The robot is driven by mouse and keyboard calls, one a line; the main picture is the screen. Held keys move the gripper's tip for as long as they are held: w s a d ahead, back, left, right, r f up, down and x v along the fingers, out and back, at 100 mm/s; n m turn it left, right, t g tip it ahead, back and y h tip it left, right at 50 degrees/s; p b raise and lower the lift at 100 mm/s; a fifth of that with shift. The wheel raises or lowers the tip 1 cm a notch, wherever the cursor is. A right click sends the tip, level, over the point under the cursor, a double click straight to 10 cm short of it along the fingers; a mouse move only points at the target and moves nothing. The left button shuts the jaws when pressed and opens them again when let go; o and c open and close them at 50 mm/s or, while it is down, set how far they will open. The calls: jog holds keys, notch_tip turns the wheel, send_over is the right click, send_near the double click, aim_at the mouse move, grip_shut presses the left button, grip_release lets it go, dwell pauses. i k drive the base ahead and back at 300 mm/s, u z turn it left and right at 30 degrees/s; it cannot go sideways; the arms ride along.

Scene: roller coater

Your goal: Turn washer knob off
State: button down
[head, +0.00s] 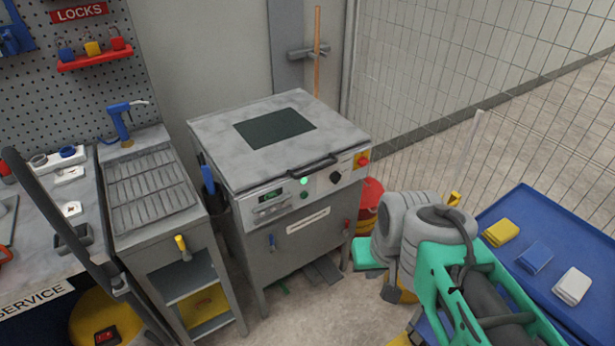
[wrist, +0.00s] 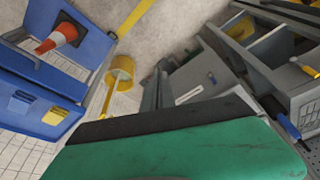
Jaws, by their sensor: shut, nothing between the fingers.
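The washer is a grey box-shaped machine (head: 290,240) with a flat lid, a front bar handle and a sloping control panel, in the middle of the head view. A black round knob (head: 335,177) sits on the panel, right of a lit green lamp (head: 303,181). Its pointer setting is too small to read. A red button (head: 362,160) is at the panel's right end. My gripper (head: 323,270) is low in front of the washer's lower right, well below the knob and apart from it. Its fingers (wrist: 158,90) look shut and empty. The washer (wrist: 200,85) appears tilted in the wrist view; the knob is not seen there.
A grey draining bench (head: 150,190) stands left of the washer, with a service bench further left. Red containers (head: 370,200) stand close to the washer's right side. Wire fencing runs behind. Floor in front is partly clear.

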aim_at(336, 177)
jog(key=k, duration=0.5)
jog(key=z, duration=1.15)
jog(key=i, duration=0.9)
jog(key=u, duration=2.7)
